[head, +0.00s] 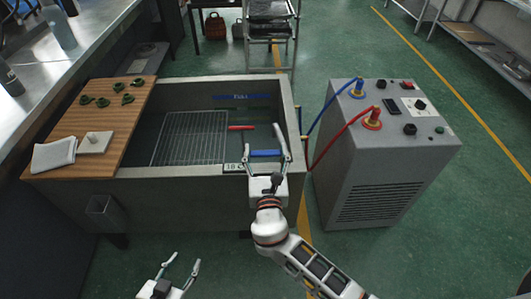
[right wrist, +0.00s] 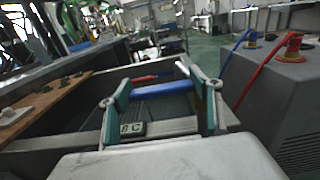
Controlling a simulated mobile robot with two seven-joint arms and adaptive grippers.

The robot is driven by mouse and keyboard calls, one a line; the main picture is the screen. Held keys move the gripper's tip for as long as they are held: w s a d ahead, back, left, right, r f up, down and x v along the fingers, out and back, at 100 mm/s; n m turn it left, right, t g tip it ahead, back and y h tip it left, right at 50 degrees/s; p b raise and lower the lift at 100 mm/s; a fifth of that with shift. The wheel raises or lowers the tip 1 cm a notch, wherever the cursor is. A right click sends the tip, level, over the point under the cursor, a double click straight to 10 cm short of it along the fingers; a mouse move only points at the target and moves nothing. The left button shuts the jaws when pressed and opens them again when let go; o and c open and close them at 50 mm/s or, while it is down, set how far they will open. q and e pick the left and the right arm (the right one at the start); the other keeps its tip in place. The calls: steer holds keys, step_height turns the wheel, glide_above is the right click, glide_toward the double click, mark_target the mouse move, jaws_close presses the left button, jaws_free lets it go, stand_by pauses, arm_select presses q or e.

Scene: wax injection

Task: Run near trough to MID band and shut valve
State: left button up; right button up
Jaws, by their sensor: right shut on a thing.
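The grey trough (head: 160,200) stands in front of me, with a wire rack (head: 190,138) inside. Blue lettering (head: 240,97), too small to read surely, is on its far inner wall. I cannot tell the liquid level. A blue lever (head: 265,153) and a red lever (head: 241,128) are at its right side; a small display ending in "C" (right wrist: 132,129) is on the near rim. My right gripper (head: 267,150) is shut on the blue lever, which spans its fingers in the right wrist view (right wrist: 163,91). My left gripper (head: 183,264) is open and empty, low in front of the trough.
A wooden board (head: 120,135) across the trough's left end carries several green pieces, a white block (head: 95,143) and a folded cloth (head: 54,154). A grey machine (head: 380,155) at right has a red hose (head: 340,135) and a blue hose (head: 322,112) running toward the trough.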

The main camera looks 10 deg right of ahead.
stand_by(0.6)
steer(key=o, duration=1.4)
steer(key=shift+c, duration=0.2)
steer(key=shift+s+f, duration=0.1)
steer(key=shift+s, duration=0.4)
steer(key=s, duration=0.7)
steer(key=shift+a, duration=0.25)
